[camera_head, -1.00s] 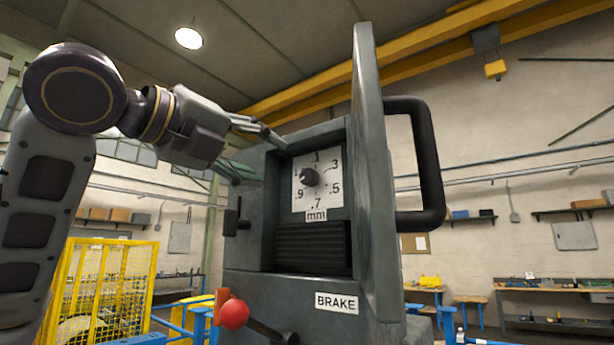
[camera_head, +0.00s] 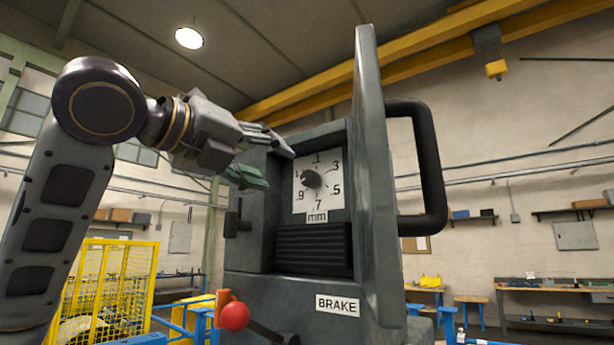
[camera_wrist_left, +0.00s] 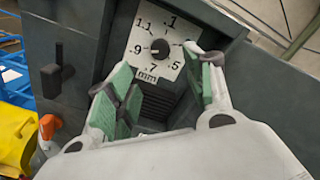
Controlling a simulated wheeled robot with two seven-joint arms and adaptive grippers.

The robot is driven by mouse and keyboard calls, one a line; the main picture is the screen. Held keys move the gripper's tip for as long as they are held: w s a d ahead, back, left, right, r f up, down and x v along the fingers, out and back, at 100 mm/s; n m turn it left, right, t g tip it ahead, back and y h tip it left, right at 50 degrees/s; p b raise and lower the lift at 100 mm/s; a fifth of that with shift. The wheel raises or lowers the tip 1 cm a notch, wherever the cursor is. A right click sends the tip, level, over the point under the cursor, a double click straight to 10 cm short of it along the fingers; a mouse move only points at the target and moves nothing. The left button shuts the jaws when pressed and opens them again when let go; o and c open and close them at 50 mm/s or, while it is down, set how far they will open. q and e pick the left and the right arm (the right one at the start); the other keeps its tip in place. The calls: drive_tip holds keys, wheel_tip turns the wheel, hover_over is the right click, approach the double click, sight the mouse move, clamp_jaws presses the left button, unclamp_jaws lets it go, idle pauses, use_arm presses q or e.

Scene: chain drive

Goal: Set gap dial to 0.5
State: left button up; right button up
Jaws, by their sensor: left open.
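The gap dial is a dark round knob (camera_head: 312,179) on a white plate (camera_head: 334,201) numbered in mm, set in a recess of the grey machine. In the left wrist view the knob (camera_wrist_left: 160,48) shows beyond the fingers; I cannot read for certain which number it points to. My left gripper (camera_head: 278,168) is open and empty, in front of the recess and left of the dial in the head view. In the left wrist view its green-padded fingers (camera_wrist_left: 169,70) spread to either side below the knob, apart from it. My right gripper is not in view.
A thick grey door (camera_head: 372,170) with a black handle (camera_head: 436,165) stands open right of the recess. A small black lever (camera_head: 233,218) is left of it. A red-balled lever (camera_head: 234,315) and a BRAKE label (camera_head: 337,304) are below. A yellow cage (camera_head: 105,285) stands at left.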

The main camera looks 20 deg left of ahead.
sight(306, 177)
use_arm(q)
drive_tip(key=p+x, duration=0.3)
drive_tip(key=x, duration=0.9)
drive_tip(key=c, duration=1)
drive_tip(key=shift+n, duration=0.3)
